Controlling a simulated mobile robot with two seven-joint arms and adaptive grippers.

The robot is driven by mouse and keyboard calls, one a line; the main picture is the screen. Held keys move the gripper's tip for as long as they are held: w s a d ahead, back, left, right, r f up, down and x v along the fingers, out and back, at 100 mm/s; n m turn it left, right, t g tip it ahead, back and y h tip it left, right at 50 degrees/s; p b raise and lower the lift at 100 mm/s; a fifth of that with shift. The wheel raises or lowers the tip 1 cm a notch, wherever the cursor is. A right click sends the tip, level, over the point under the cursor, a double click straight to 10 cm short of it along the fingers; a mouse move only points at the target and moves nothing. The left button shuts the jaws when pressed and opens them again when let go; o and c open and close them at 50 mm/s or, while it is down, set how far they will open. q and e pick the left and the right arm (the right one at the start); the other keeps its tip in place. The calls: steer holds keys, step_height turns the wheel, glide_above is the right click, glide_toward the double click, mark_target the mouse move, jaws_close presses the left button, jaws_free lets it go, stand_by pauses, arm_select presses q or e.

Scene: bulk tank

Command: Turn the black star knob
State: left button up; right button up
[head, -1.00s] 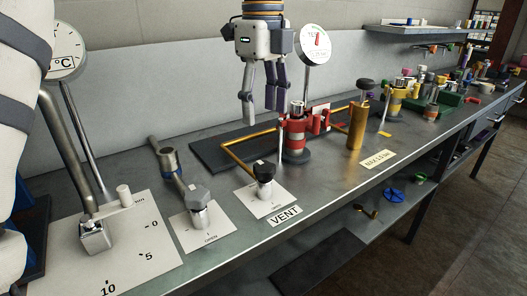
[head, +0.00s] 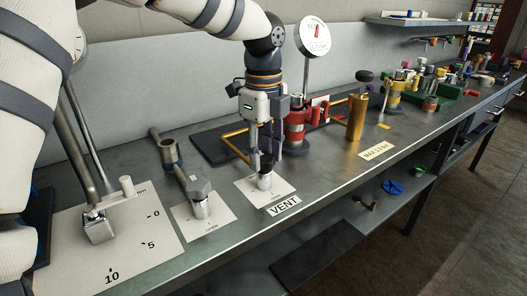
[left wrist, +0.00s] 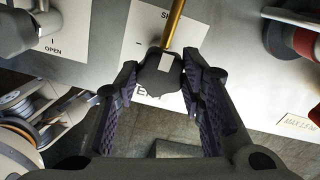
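The black star knob (head: 265,164) sits on a pale stem on a white card by the VENT label (head: 284,206). My left gripper (head: 266,153) points down over it, with its fingers at the knob's sides. In the left wrist view the dark knob (left wrist: 160,76) lies between the tips of the two purple-padded fingers (left wrist: 160,68). The fingers stand apart, with a narrow gap on the knob's left; whether the right finger touches it I cannot tell. My right gripper is not in view.
A red-banded fitting (head: 296,130) and a brass cylinder (head: 357,118) stand to the right. A brass rod (left wrist: 174,24) runs from beside the knob. The bench front is fairly clear.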

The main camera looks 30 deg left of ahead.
arm_select(q)
steer(key=c, duration=0.4)
